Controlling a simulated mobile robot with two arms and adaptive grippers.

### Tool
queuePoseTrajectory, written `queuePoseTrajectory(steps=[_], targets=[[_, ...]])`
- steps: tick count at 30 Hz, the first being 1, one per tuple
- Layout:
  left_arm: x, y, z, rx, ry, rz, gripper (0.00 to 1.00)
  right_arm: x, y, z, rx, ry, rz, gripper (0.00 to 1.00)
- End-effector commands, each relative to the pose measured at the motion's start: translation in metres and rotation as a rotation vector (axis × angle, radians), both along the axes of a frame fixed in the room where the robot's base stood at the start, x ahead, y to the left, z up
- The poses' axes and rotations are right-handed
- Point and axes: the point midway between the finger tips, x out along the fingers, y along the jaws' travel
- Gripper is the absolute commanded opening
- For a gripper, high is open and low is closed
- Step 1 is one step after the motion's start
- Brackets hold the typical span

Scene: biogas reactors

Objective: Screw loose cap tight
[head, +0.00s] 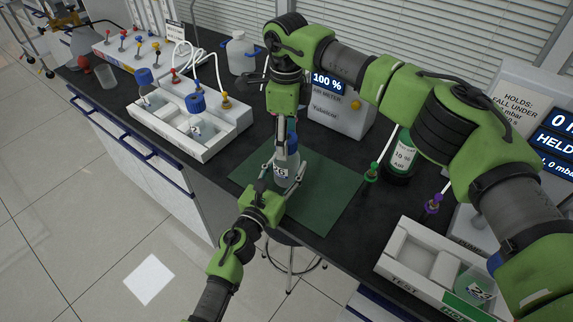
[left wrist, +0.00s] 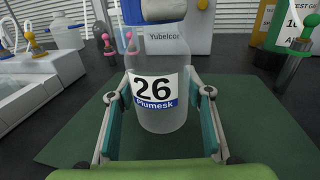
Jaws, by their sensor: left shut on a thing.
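A clear bottle (left wrist: 160,110) labelled 26 stands upright on the green mat (head: 335,205); it also shows in the head view (head: 287,170). My left gripper (left wrist: 162,88) is shut on its sides, one finger on each side of the label. The bottle's blue cap (left wrist: 130,12) sits at its neck, cut off by the top edge of the left wrist view. My right gripper (head: 291,122) points down at the cap from above. One grey fingertip lies in front of the cap in the left wrist view. The other fingertip is hidden, so its grip is unclear.
A white tray (head: 205,150) with blue-capped bottles stands left of the mat. An air meter (head: 345,115) stands behind. A dark green-labelled bottle (head: 403,160) and a white tray marked TEST (head: 400,265) stand to the right. The mat's front part is clear.

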Motion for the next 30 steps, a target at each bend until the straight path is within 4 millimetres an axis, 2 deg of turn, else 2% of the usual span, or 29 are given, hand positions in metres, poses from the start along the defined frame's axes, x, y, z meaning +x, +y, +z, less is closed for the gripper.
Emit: queuePoseTrajectory(steps=[9,14,20,21,23,30], targets=[[0.0002,0.0002,0.0003,0.000,0.000,0.001,0.00,0.0001,-0.0002,-0.0024,0.000,-0.001,0.000,0.51],[0.0002,0.0001,0.0003,0.000,0.000,0.000,0.00,0.0002,-0.0003,-0.0021,0.000,-0.001,-0.001,0.11],[0.0002,0.0001,0.0003,0.000,0.000,0.000,0.00,0.0003,-0.0003,-0.0020,0.000,-0.001,-0.001,0.11],[0.0002,0.0001,0.0003,0.000,0.000,0.000,0.00,0.0003,-0.0004,-0.0020,0.000,-0.001,-0.001,0.39],[0.0002,0.0001,0.0003,0.000,-0.001,0.000,0.00,0.0003,-0.0004,-0.0020,0.000,-0.001,-0.001,0.55],[0.0002,0.0001,0.0003,0.000,0.000,0.000,0.00,0.0003,-0.0003,-0.0019,0.000,-0.001,-0.001,0.56]])
